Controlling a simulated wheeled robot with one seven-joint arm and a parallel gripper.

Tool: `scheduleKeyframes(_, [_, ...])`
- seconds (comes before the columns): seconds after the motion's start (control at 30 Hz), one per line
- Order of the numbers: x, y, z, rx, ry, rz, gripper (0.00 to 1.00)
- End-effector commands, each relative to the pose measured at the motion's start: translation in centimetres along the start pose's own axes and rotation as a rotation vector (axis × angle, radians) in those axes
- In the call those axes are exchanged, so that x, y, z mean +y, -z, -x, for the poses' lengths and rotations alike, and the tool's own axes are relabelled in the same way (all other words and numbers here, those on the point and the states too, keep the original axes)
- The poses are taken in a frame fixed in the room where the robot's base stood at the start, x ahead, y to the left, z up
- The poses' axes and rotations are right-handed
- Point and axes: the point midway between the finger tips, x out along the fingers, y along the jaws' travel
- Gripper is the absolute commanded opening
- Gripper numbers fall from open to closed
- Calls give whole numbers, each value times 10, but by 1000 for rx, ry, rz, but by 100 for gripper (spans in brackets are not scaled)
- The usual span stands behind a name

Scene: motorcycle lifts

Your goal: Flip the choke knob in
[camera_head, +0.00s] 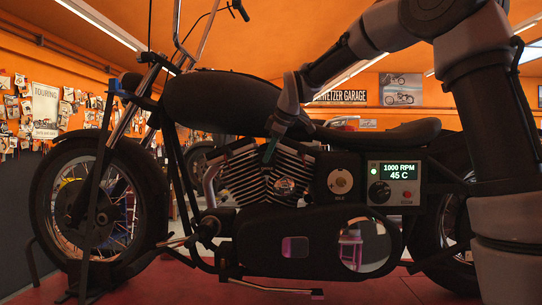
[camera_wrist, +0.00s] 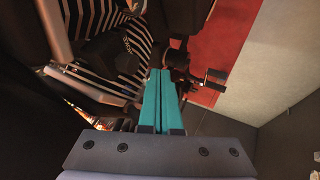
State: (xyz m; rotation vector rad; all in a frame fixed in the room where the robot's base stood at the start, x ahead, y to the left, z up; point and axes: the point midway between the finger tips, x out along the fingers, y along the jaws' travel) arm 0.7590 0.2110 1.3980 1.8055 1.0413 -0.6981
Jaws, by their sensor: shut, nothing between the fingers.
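A motorcycle stands side-on in the head view, with a black tank (camera_head: 215,101) and a finned engine (camera_head: 262,178). My gripper (camera_head: 268,155) points down beside the upper engine fins, below the rear of the tank. In the wrist view its teal fingers (camera_wrist: 161,75) are shut together with nothing between them. A round gold knob (camera_head: 340,181) sits on a dark box right of the engine; its label is too small to read surely. A black knob (camera_head: 379,192) is on the display panel.
The display panel (camera_head: 399,171) reads 1000 RPM and 45 C, with a green light lit. The seat (camera_head: 385,134) lies right of my gripper. A handlebar and front wheel (camera_head: 91,208) are at left. Red floor (camera_wrist: 219,35) shows in the wrist view.

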Motion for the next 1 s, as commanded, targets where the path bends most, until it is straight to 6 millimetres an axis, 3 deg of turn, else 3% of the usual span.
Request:
scheduleKeyframes(0.07, [-3, 2, 4, 0, 0, 1, 0])
scheduleKeyframes(0.6, [-2, 1, 90, -1, 0, -2, 0])
scheduleKeyframes(1.0, [-3, 1, 100, -2, 3, -1, 0])
